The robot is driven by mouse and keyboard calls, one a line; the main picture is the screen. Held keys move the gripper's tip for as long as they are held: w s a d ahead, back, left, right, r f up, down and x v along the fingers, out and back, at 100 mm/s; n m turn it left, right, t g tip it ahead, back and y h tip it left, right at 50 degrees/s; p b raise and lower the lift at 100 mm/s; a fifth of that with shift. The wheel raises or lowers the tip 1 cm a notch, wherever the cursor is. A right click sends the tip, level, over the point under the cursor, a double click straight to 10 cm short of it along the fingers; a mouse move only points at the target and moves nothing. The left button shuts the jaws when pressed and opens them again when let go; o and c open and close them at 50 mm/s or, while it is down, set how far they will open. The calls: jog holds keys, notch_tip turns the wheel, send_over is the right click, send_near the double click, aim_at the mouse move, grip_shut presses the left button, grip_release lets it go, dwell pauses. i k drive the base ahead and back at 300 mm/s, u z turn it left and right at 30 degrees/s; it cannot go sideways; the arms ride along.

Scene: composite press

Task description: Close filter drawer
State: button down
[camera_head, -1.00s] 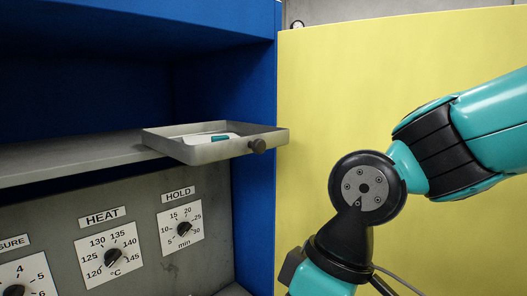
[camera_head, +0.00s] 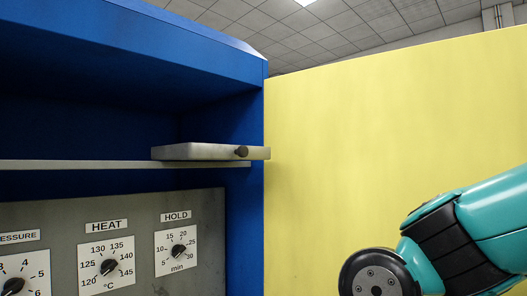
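The filter drawer (camera_head: 200,152) is a shallow grey tray with a dark round knob (camera_head: 241,152) on its front. It sits at the right end of the grey shelf (camera_head: 80,165) in the blue press housing (camera_head: 130,60) and sticks out past the shelf's front edge, so it stands open. Its inside is hidden from this low angle. My teal and black arm shows at the lower right, well apart from the drawer. My gripper is outside the picture.
A grey panel below the shelf carries the pressure dial (camera_head: 14,286), heat dial (camera_head: 108,267) and hold dial (camera_head: 178,250). A large yellow panel (camera_head: 370,130) stands right of the housing. The space before the drawer looks clear.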

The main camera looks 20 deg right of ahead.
aim_at(190, 150)
jog(key=z, duration=1.1)
jog(key=i, duration=0.35)
jog(key=u, duration=0.2)
